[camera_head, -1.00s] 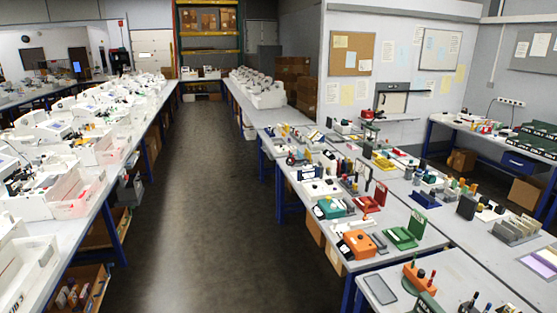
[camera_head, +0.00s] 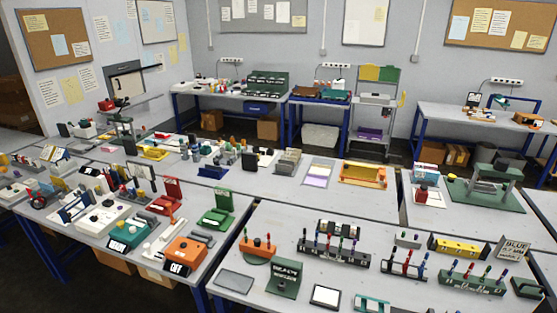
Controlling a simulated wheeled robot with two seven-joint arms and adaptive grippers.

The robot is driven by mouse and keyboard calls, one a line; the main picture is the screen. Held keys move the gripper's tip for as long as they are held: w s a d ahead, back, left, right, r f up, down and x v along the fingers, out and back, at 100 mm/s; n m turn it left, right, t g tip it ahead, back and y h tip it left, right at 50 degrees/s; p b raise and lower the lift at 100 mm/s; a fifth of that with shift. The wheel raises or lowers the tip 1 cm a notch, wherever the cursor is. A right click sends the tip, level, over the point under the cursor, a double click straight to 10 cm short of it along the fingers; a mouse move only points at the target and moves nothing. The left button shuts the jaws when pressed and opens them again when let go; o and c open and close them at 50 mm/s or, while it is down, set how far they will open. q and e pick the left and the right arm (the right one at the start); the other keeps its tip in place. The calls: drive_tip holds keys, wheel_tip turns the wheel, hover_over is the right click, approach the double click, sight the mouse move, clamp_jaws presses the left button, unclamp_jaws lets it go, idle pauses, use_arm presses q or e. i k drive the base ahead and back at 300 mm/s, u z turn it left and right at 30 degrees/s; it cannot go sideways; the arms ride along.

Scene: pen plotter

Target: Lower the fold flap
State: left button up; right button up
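Neither of my grippers is in view. I cannot tell for sure which thing is the fold flap. A green stand (camera_head: 217,219) with an upright plate rises from a flat base on the left-hand table. A similar red stand (camera_head: 166,207), its plate also upright, is just behind and left of it. A grey wall unit (camera_head: 125,85) with a dark bar across it hangs on the left wall. A pen plotter is not clearly told apart from the other devices.
An orange box (camera_head: 185,251) and a teal box (camera_head: 133,232) stand near the left table's front edge. The front table holds a "READY MIXED" sign (camera_head: 285,276), pen racks (camera_head: 335,247) and a yellow block (camera_head: 458,247). Grey tabletop (camera_head: 275,215) is bare behind them.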

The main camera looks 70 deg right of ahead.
sight(350, 169)
drive_tip(key=z, duration=3.05)
drive_tip(key=i, duration=1.65)
